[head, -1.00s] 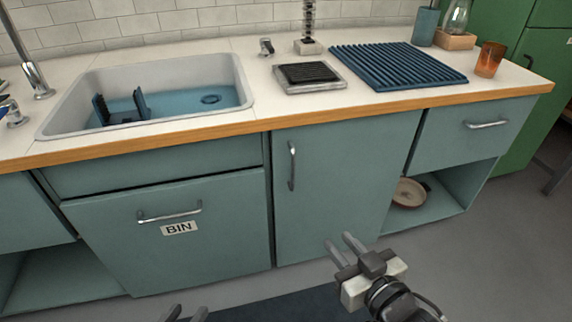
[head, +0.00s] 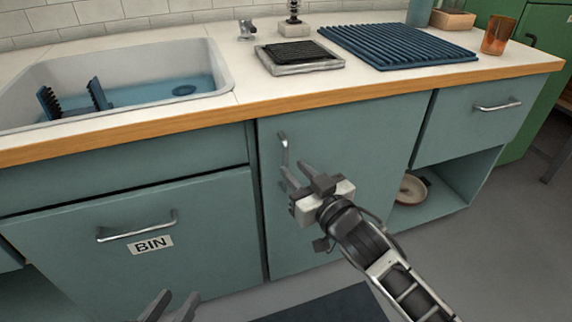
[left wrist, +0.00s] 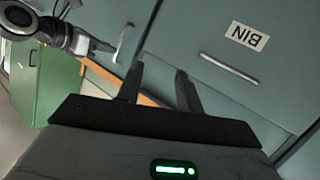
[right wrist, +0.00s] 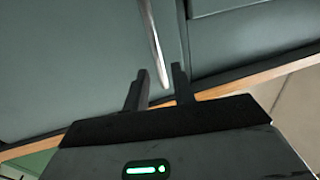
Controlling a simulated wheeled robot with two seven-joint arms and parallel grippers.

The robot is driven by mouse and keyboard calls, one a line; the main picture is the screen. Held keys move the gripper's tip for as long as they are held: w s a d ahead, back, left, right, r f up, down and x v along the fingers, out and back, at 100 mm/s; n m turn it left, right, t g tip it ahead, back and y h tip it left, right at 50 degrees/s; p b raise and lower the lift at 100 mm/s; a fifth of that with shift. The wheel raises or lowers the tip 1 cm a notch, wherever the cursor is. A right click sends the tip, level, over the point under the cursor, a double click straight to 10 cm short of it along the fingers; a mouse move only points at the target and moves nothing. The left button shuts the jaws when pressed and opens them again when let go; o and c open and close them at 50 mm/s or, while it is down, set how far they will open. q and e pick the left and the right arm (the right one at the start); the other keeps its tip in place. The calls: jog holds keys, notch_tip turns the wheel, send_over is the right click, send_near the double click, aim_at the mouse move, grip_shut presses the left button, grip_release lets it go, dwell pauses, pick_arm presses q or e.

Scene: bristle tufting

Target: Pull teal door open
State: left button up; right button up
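The teal door (head: 345,140) is shut under the counter, to the right of the bin front. Its upright metal handle (head: 284,150) is near its upper left edge; it also shows in the right wrist view (right wrist: 152,40).
The bin front (head: 60,245) with a bar handle is left of the door. An open shelf with a bowl (head: 410,188) and a drawer (head: 480,125) are right of it. The counter's wooden edge (head: 330,109) runs above.

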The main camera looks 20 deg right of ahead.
aim_at(287, 162)
jog(key=shift+b+x, duration=0.4)
jog(key=shift+x, duration=1.95)
grip_shut()
jog(key=shift+s, duration=0.1)
